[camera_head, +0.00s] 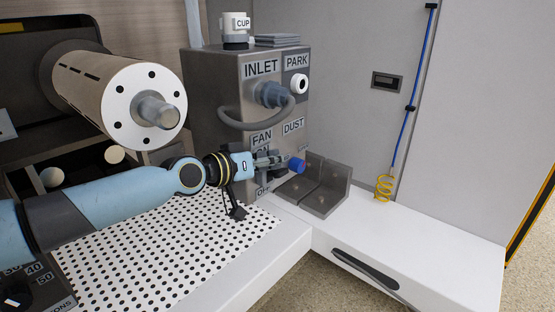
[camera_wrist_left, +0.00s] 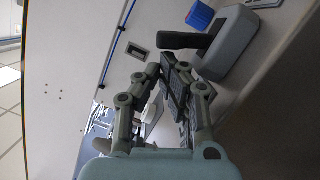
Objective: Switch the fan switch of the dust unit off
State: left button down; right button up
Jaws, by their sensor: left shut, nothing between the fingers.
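The dust unit (camera_head: 215,85) is a grey-brown metal box with INLET, PARK, FAN and DUST labels on its front. The FAN label (camera_head: 262,137) shows above my left gripper (camera_head: 284,161); the lettering beneath it is partly covered. My left gripper is shut and empty, in front of the lower unit face. In the head view it hides the fan switch. In the left wrist view a grey housing with a dark lever (camera_wrist_left: 183,41), apparently the fan switch, lies just beyond the fingertips (camera_wrist_left: 172,68); contact cannot be told. My right gripper is not in view.
A blue cylindrical part (camera_head: 298,166) projects beside the fingers. A hose (camera_head: 262,124) loops above them. A dark angled bracket (camera_head: 322,188) stands right of the unit on the white bench. A perforated white surface (camera_head: 165,255) lies below my arm; a large roller (camera_head: 115,95) is at left.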

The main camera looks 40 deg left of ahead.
pick_arm(q)
jog(key=shift+d, duration=0.1)
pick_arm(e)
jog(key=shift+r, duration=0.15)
pick_arm(q)
jog(key=shift+d, duration=0.1)
jog(key=shift+f+m, duration=0.1)
jog(key=shift+m, duration=0.2)
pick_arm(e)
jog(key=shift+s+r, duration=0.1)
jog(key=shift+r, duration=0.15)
